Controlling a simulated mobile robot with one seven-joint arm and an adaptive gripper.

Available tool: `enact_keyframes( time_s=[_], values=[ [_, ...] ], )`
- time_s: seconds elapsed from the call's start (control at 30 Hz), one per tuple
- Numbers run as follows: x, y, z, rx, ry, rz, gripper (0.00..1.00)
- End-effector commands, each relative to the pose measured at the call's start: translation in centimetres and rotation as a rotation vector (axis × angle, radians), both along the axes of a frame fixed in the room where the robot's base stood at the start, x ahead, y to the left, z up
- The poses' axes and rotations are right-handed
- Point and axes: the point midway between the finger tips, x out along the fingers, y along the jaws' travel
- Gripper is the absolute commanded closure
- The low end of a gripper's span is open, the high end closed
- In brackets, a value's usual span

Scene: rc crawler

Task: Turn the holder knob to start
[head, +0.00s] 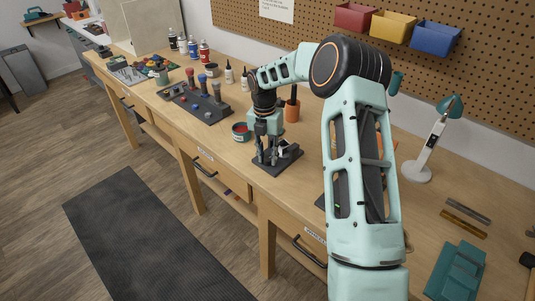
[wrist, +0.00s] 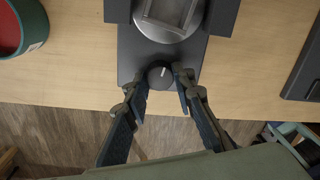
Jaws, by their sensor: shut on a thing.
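The holder (head: 287,163) is a dark base on the bench's front part. In the wrist view the holder (wrist: 129,55) carries a round grey metal plate with a rectangular frame on it. The holder knob (wrist: 159,76) is a small black round knob at the base's near end, with a white mark pointing up and slightly right. My gripper (wrist: 161,79) points down and is shut on the knob, one finger at each side. In the head view my gripper (head: 262,149) is over the holder, and the knob is hidden.
A teal tin with red contents (head: 241,132) stands just left of the holder. A dark rack with coloured-top tools (head: 203,105) lies farther left. An orange cup (head: 292,112) stands behind. The bench's front edge is close to the holder.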

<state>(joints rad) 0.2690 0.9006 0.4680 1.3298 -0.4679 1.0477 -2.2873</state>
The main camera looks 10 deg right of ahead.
Motion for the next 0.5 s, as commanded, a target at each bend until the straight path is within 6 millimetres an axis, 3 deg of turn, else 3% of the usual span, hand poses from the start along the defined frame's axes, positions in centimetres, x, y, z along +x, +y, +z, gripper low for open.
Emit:
enact_keyframes(
  time_s=[0.5],
  values=[
    [0.08,-0.01,0.12,0.001,-0.004,0.211,1.00]
  ],
)
